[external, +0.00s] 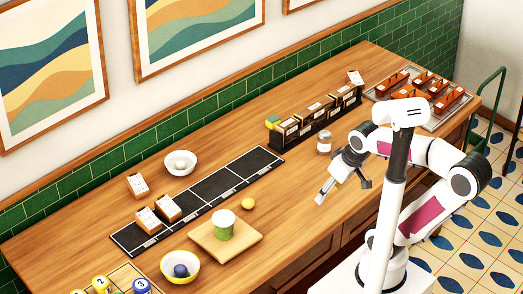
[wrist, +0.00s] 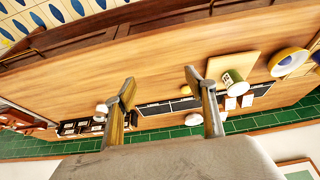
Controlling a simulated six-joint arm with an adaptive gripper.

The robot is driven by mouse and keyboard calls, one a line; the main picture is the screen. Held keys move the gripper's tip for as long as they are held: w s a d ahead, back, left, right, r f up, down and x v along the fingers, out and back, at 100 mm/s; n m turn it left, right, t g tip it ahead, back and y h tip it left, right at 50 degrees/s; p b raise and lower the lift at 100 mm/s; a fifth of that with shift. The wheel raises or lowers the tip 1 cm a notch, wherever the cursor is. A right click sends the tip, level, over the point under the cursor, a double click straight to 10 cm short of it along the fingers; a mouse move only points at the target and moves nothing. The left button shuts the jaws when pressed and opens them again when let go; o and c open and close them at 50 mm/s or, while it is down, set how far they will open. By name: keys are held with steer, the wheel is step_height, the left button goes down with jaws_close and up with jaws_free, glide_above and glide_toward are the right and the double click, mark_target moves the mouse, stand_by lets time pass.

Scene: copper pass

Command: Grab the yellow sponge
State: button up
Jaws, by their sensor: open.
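A small yellow block with a green top (external: 272,122), which looks like the sponge, sits at the left end of the dark rack near the tiled wall in the external view. I cannot make it out clearly in the wrist view. My gripper (external: 342,188) is open and empty above the wooden counter, to the right of and nearer the camera than the block.
The dark rack (external: 318,118) holds several boxes, with a jar (external: 324,143) in front. A yellow-green ball (external: 249,203) lies near a green cup (external: 223,224) on a wooden board (external: 203,238). A black divided strip (external: 215,190), bowls and a tray (external: 447,119) occupy other parts. The front right counter is clear.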

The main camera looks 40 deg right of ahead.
steer(key=w+a+m+t+y, duration=0.1)
steer(key=w+a+m, duration=0.2)
steer(key=w, duration=1.3)
steer(key=w+a+m+t+y, duration=0.1)
steer(key=w+a+m+y, duration=0.15)
steer(key=w, duration=1.45)
steer(key=w+d+f+m+t+h, duration=0.15)
steer(key=w+m, duration=0.35)
steer(key=w, duration=0.6)
steer(key=w+d+f+m+t+h, duration=0.1)
steer(key=w+d+m+t, duration=0.3)
steer(key=w, duration=0.7)
steer(key=w+d+f+m+h, duration=0.4)
steer(key=w+d+m+h, duration=0.55)
steer(key=d+m, duration=0.7)
steer(key=s+d+m+g+h, duration=0.2)
steer(key=s+d+m+g, duration=0.2)
steer(key=m, duration=0.6)
steer(key=s+d+m+g+h, duration=0.2)
steer(key=s+m+g, duration=0.3)
steer(key=s+m, duration=0.3)
steer(key=d+m, duration=0.1)
steer(key=m, duration=0.1)
steer(key=shift+d+m, duration=0.4)
steer(key=shift+f+g, duration=0.15)
steer(key=shift+g, duration=0.1)
